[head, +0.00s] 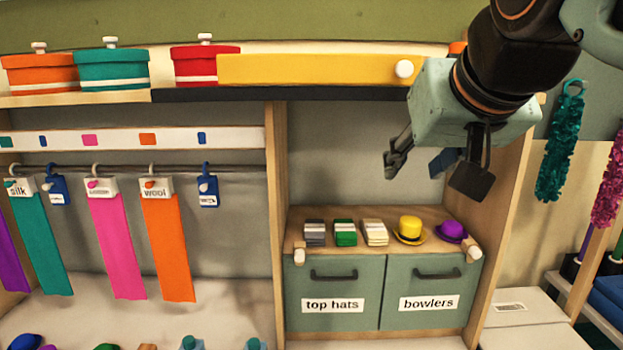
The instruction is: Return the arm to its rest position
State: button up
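My gripper (432,170) hangs from the arm at the upper right of the head view.
Scarves (168,245) hang at left; a teal garland (560,145) hangs at right.

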jog(key=s+f+g, duration=0.2)
jog(key=s+f, duration=0.3)
jog(key=f, duration=0.7)
jog(key=s+f+g+p, duration=0.1)
jog(key=s+f, duration=0.5)
jog(key=f, duration=0.7)
jog(key=shift+a+g, duration=0.35)
jog(key=shift+g, duration=0.45)
